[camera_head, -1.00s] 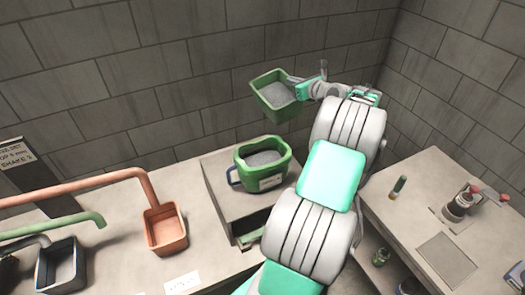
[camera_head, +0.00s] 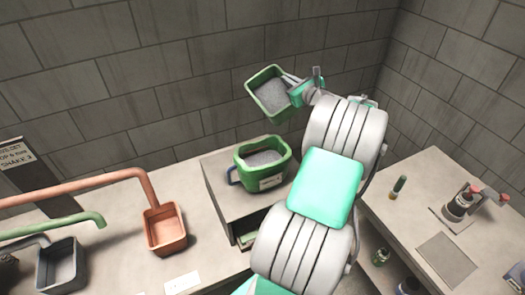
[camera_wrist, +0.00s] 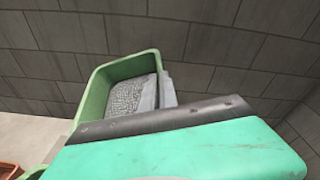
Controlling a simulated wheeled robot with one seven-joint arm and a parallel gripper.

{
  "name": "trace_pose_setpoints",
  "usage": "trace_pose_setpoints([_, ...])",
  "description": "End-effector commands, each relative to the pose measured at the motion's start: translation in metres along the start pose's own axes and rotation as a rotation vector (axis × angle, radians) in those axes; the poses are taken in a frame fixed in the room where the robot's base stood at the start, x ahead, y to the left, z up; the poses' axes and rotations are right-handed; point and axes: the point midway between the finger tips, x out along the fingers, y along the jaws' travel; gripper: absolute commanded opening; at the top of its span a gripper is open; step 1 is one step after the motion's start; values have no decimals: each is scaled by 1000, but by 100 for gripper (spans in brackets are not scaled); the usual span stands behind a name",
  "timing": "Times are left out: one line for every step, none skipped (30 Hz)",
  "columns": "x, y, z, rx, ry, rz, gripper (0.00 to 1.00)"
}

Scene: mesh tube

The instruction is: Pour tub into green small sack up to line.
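A green tub (camera_head: 251,94) with grey granular contents is held up in the air, tilted, in front of the back wall. My gripper (camera_head: 296,86) is at the tub's right side and appears shut on its rim; the exact finger contact is small. In the wrist view the green tub (camera_wrist: 92,100) shows beyond my gripper (camera_wrist: 160,92), with grey grains inside. The green small sack (camera_head: 273,180) stands open on a raised grey box below the tub, with grey material inside and a pale label on its front. No fill line can be made out.
The right bench holds a small bottle (camera_head: 398,187) and a clamp-like device (camera_head: 461,204).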

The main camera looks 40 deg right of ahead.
Motion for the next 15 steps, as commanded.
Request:
trace_pose_setpoints([-1, 0, 3, -7, -7, -4, 0])
trace_pose_setpoints([-1, 0, 4, -11, -9, -5, 0])
trace_pose_setpoints([-2, 1, 4, -16, -12, -6, 0])
trace_pose_setpoints([-2, 2, 4, -19, -13, -7, 0])
trace_pose_setpoints([-3, 2, 4, -21, -15, -9, 0])
trace_pose_setpoints([-3, 3, 4, -26, -18, -11, 0])
trace_pose_setpoints([-4, 3, 4, -30, -20, -13, 0])
trace_pose_setpoints([-4, 4, 5, -34, -23, -14, 0])
trace_pose_setpoints([-5, 4, 5, -39, -26, -16, 0])
trace_pose_setpoints([-5, 5, 5, -42, -28, -18, 0])
trace_pose_setpoints([-6, 5, 6, -46, -30, -19, 0])
trace_pose_setpoints([-6, 6, 6, -51, -33, -21, 0])
trace_pose_setpoints([-7, 7, 7, -55, -36, -22, 0])
trace_pose_setpoints([-7, 7, 8, -59, -38, -23, 0])
trace_pose_setpoints([-8, 8, 9, -64, -41, -25, 0])
